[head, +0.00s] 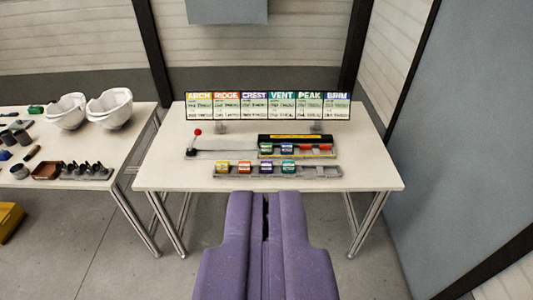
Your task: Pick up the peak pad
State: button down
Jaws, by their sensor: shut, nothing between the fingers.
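Small coloured pads stand in two rows on the right-hand table. The green pad (266,148) in the back row matches the green PEAK panel on the sign and looks like the peak pad; its own label is too small to read. A blue pad (287,148) stands just right of it. My purple gripper (266,198) is at the bottom centre, shut and empty. It appears in front of the table's near edge, apart from the pads.
The front grey rack (325,172) holds yellow, orange, purple and teal pads. A red-knobbed lever (198,133) stands left of the back row. The sign (268,106) stands behind. The left table (95,150) carries white helmet shells (110,108) and small parts. The right table's right side is clear.

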aim_at(265, 148)
jog(key=i, duration=3)
